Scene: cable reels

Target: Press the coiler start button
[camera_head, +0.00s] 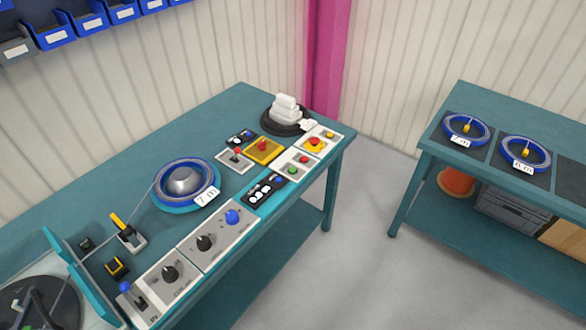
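The coiler (168,204) holds a blue ring of cable around a grey dome, with a white tag reading what looks like "7 m". To its right, along the bench's front edge, a small white panel carries a green button (292,170) and a red button (304,159). Beside it is a black display panel (263,190) with a small blue knob. A red mushroom button (314,141) on yellow sits farther back. I cannot read which button is labelled start. Neither of my grippers is in view.
Control panels with black knobs (204,242) and a blue knob (232,216) line the bench's (120,165) front edge. A yellow lever (121,224) stands up at left. A second table (440,165) at right bears tagged blue reels (525,139). Floor between is clear.

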